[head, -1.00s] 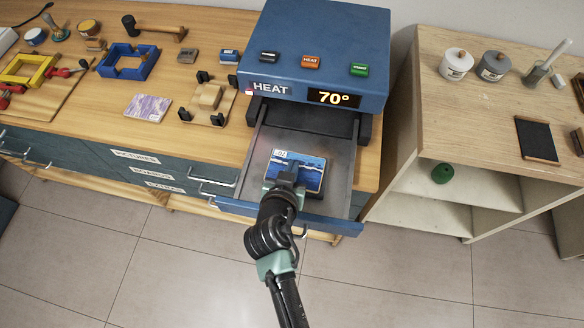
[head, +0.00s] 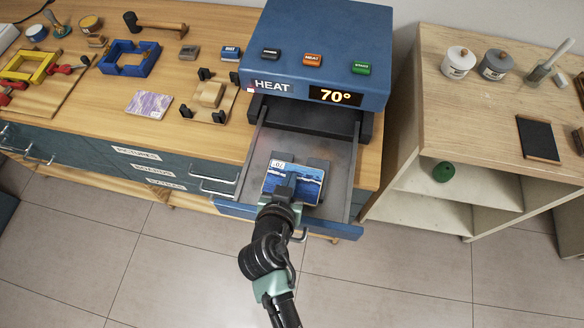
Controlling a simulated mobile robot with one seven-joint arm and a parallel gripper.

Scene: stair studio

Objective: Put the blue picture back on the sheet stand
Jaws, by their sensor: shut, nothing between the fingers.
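The blue picture (head: 308,178), a blue-and-white seascape with a small white label at its top left, lies in the open drawer (head: 337,185) under the blue heat press. Grey pieces (head: 318,164) show just behind its far edge; I cannot tell what they belong to. My gripper (head: 290,182) is shut and empty over the picture's near middle, hiding part of it. I cannot tell whether it touches the picture. A wooden stand (head: 228,104) with black corner posts and a tan block stands on the bench left of the press; it may be the sheet stand.
The heat press (head: 325,40) reads 70° and has three buttons. A purple marbled sheet (head: 149,104), a blue frame (head: 129,58) and a mallet (head: 155,23) lie on the left bench. A shelf unit (head: 450,120) with jars and a dark panel (head: 538,138) stands right.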

